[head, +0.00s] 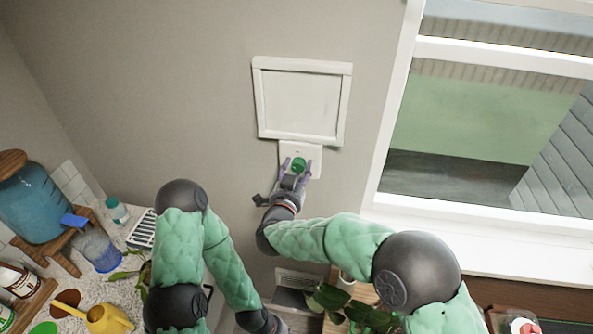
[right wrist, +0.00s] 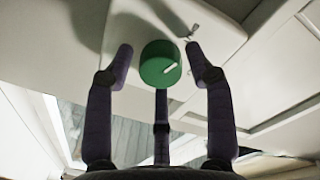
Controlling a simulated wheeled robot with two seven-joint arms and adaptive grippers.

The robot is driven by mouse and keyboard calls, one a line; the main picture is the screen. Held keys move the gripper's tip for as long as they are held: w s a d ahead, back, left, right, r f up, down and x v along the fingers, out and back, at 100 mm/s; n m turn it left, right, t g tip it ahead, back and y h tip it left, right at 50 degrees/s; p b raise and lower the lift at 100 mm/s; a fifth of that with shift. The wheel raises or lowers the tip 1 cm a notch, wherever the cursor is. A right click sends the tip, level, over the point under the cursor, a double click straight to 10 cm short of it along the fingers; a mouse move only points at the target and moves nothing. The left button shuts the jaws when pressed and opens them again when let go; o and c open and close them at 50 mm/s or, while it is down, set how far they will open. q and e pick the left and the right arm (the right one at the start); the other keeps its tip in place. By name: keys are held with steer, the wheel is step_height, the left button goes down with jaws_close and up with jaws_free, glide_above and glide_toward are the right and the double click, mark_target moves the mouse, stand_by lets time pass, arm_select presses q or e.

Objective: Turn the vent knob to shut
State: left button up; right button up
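The vent knob (head: 298,164) is round and green, on a white plate (head: 315,167) on the wall below a white framed vent panel (head: 300,102). In the right wrist view the knob (right wrist: 160,64) shows a pale pointer line toward its right side. My right gripper (head: 295,172) is at the knob. In the right wrist view its purple fingers (right wrist: 160,66) are spread to either side of the knob, with gaps between. My left arm hangs at the lower middle of the head view; its gripper is at the bottom edge, mostly cut off.
A window (head: 490,130) with a white frame and sill is to the right. On the left a counter holds a blue water dispenser (head: 35,203), a blue cup (head: 98,250) and a yellow watering can (head: 108,319). A leafy plant (head: 332,297) stands below my right arm.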

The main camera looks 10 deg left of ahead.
steer(key=shift+s, duration=0.1)
steer(key=s, duration=1.2)
steer(key=shift+a+r, duration=0.2)
stand_by(0.3)
